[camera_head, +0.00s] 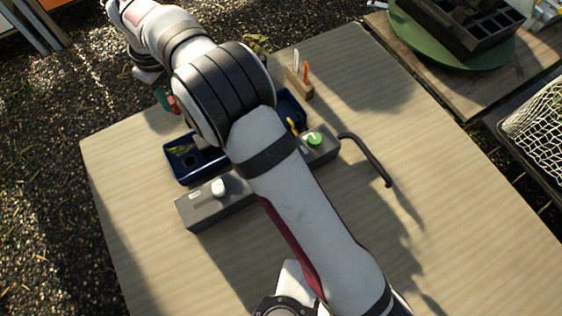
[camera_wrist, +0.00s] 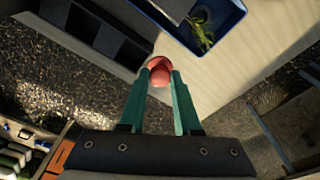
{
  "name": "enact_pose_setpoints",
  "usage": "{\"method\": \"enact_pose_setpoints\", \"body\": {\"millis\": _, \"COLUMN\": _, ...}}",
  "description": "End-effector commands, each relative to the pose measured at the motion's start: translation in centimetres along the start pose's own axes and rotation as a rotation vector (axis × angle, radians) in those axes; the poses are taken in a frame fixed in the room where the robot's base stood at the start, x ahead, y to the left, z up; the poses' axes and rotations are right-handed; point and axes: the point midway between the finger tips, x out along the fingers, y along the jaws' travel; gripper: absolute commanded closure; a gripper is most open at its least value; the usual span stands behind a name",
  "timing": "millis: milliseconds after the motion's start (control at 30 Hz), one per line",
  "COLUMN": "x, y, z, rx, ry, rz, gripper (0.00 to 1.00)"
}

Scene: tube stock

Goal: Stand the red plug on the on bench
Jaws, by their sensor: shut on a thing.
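The red plug (camera_wrist: 160,70) shows in the wrist view between the teal fingertips of my gripper (camera_wrist: 160,81), which is shut on it. Its rounded end faces the camera; the fingers hide part of its sides. In the head view, my gripper (camera_head: 164,98) and a bit of red (camera_head: 174,105) show beside my arm, around the table's far left edge. In the wrist view, gravel shows around the held plug, with the table edge close to its right. The pale wooden table (camera_head: 440,225) is in the head view; I see no label naming a bench.
A grey block (camera_head: 190,213) carries a white plug (camera_head: 218,187) and a green one (camera_head: 314,139). Behind it is a blue tray (camera_head: 180,177), partly hidden by my arm. A dark bent rod (camera_head: 371,159) and a small wooden holder (camera_head: 303,88) lie right. The table's front right is clear.

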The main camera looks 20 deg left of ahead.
Motion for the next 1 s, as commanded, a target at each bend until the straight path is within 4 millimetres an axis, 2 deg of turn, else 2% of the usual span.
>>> {"method": "enact_pose_setpoints", "body": {"millis": 100, "x": 0.0, "y": 0.6, "z": -0.3, "rx": -0.034, "ry": 0.002, "rz": -0.005, "gripper": 1.00}}
{"method": "enact_pose_setpoints", "body": {"millis": 200, "x": 0.5, "y": 0.1, "z": -0.7, "rx": -0.038, "ry": 0.002, "rz": -0.006, "gripper": 1.00}}
{"method": "enact_pose_setpoints", "body": {"millis": 500, "x": 6.4, "y": -6.3, "z": -5.9, "rx": -0.040, "ry": 0.003, "rz": -0.005, "gripper": 1.00}}
{"method": "enact_pose_setpoints", "body": {"millis": 600, "x": 7.5, "y": -7.5, "z": -7.0, "rx": -0.036, "ry": 0.003, "rz": -0.004, "gripper": 1.00}}
{"method": "enact_pose_setpoints", "body": {"millis": 667, "x": 7.9, "y": -7.9, "z": -7.2, "rx": -0.036, "ry": 0.002, "rz": -0.004, "gripper": 1.00}}
{"method": "enact_pose_setpoints", "body": {"millis": 867, "x": 11.5, "y": -8.0, "z": -6.9, "rx": -0.034, "ry": 0.000, "rz": -0.005, "gripper": 1.00}}
{"method": "enact_pose_setpoints", "body": {"millis": 1000, "x": 11.9, "y": -8.0, "z": -6.9, "rx": -0.034, "ry": 0.004, "rz": -0.004, "gripper": 1.00}}
